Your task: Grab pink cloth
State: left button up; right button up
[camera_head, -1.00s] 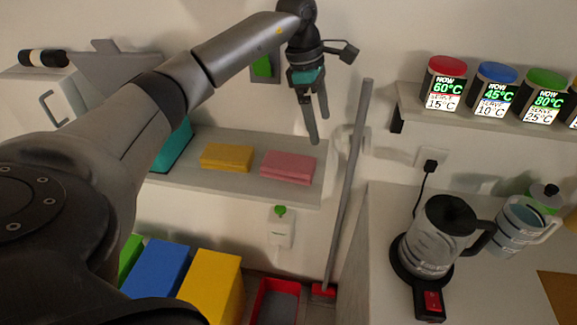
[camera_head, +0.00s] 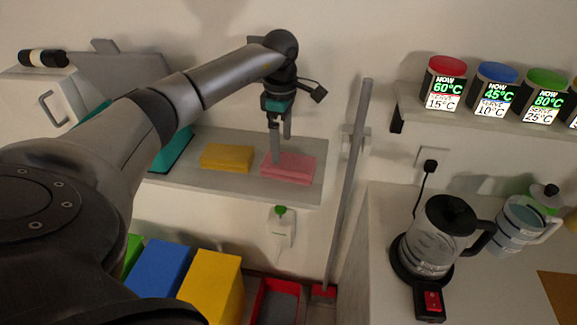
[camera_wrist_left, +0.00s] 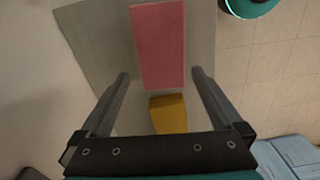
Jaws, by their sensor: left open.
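The pink cloth (camera_head: 289,168) is a folded flat stack on the grey wall shelf, near its right end. My left gripper (camera_head: 281,150) points down at the cloth's back left part, its fingertips close over or beside it; I cannot tell if they touch it. In the left wrist view the cloth (camera_wrist_left: 158,45) lies ahead between the lines of the two open fingers (camera_wrist_left: 160,78), with nothing between the jaws. A yellow cloth (camera_head: 227,157) lies to its left on the shelf; it also shows in the wrist view (camera_wrist_left: 168,114). My right gripper is not seen.
The shelf (camera_head: 235,180) also bears a teal item (camera_head: 172,150) at left. A grey broom pole (camera_head: 352,180) stands just right of the shelf. A kettle (camera_head: 436,235) and jug stand on the right counter. Colored boxes (camera_head: 212,285) are below.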

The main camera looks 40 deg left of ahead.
aim_at(288, 166)
pick_arm(q)
notch_tip(288, 166, down, 5)
jog(key=shift+s+f, duration=0.1)
jog(key=shift+s, duration=0.05)
jog(key=c, duration=1.1)
